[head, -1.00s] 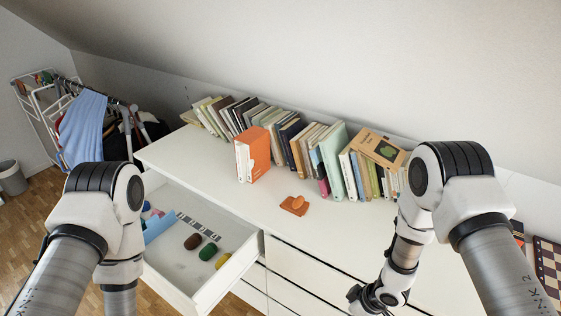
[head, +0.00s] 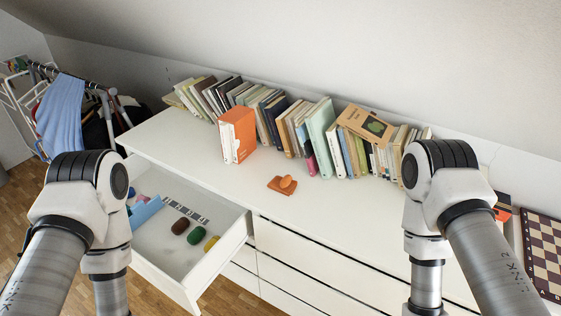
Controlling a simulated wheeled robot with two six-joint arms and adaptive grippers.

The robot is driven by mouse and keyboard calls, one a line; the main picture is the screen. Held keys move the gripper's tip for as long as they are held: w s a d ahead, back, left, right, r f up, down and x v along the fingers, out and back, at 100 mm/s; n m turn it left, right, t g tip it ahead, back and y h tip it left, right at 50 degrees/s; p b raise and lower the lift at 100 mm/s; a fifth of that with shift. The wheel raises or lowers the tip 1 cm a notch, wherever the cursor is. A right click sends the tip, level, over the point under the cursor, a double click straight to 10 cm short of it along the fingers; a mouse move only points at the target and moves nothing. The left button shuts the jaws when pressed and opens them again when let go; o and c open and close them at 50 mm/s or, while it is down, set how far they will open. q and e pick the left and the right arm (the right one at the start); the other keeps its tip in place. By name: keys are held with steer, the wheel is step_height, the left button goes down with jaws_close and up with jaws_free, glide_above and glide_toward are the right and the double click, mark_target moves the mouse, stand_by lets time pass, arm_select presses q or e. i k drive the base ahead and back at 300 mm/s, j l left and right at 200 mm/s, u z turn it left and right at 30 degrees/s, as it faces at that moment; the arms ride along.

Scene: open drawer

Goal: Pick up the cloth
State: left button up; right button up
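A light blue cloth (head: 62,112) hangs over a clothes rack at the far left. A small flat orange-brown item (head: 282,185) with a rounded piece on top lies on the white dresser top; I cannot tell whether it is cloth. A blue item (head: 146,212) lies in the open drawer (head: 222,262) at its left side, partly hidden by my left arm. Both my arms run down past the bottom edge of the picture. Neither gripper shows, so their hold is hidden.
A row of books (head: 290,125) stands along the back of the dresser (head: 335,218), with an orange box-like book (head: 237,135) in front. Dark, green and yellow oval items (head: 196,235) lie in the drawer. A chessboard (head: 543,250) is at the right. The dresser's front middle is clear.

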mark_target(285, 185)
steer(key=i+j, duration=0.2)
steer(key=j, duration=0.2)
steer(key=i+j, duration=0.2)
steer(key=j, duration=0.15)
steer(key=i+j, duration=0.2)
steer(key=j, duration=0.2)
steer(key=i+j, duration=0.2)
steer(key=j, duration=0.2)
steer(key=i+z, duration=0.1)
steer(key=i, duration=0.3)
